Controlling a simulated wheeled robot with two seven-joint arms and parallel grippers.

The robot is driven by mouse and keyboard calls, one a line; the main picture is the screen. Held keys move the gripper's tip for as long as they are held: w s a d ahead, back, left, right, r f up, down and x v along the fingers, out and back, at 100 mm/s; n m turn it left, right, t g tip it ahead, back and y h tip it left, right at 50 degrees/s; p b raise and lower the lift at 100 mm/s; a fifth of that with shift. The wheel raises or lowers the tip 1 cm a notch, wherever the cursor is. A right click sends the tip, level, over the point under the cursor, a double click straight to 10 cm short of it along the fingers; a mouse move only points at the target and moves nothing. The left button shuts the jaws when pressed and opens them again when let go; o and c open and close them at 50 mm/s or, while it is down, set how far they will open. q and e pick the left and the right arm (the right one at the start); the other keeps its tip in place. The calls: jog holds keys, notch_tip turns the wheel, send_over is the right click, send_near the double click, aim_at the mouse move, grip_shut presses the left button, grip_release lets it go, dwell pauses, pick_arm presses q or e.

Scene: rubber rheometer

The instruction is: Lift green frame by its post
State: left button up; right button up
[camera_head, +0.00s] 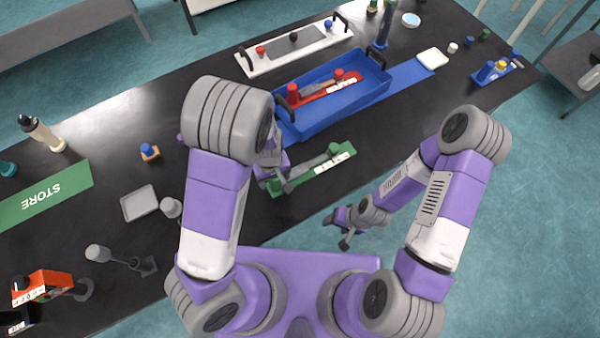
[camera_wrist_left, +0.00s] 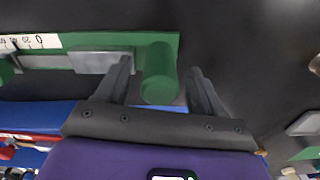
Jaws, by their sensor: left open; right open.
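The green frame (camera_head: 316,177) lies on the black table in front of the blue tray, with a grey strip along it and a white scale label near its right end. One green post (camera_head: 334,149) stands near that right end. My left gripper (camera_head: 284,184) is open over the frame's left end and hides part of it. In the left wrist view, another green post (camera_wrist_left: 158,75) stands between the two open fingers, with gaps on both sides, on the green frame (camera_wrist_left: 160,38). My right gripper (camera_head: 342,233) is open and empty, off the table's front edge.
The blue tray (camera_head: 375,92) behind the frame holds a red frame (camera_head: 325,92). A white rack (camera_head: 262,64) stands further back. A green STORE mat (camera_head: 45,196) lies at left. A grey square dish (camera_head: 140,203) and grey cylinder (camera_head: 170,207) lie left of my left arm.

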pick_arm(q)
jog(key=shift+f, duration=0.1)
grip_shut()
dwell(0.3)
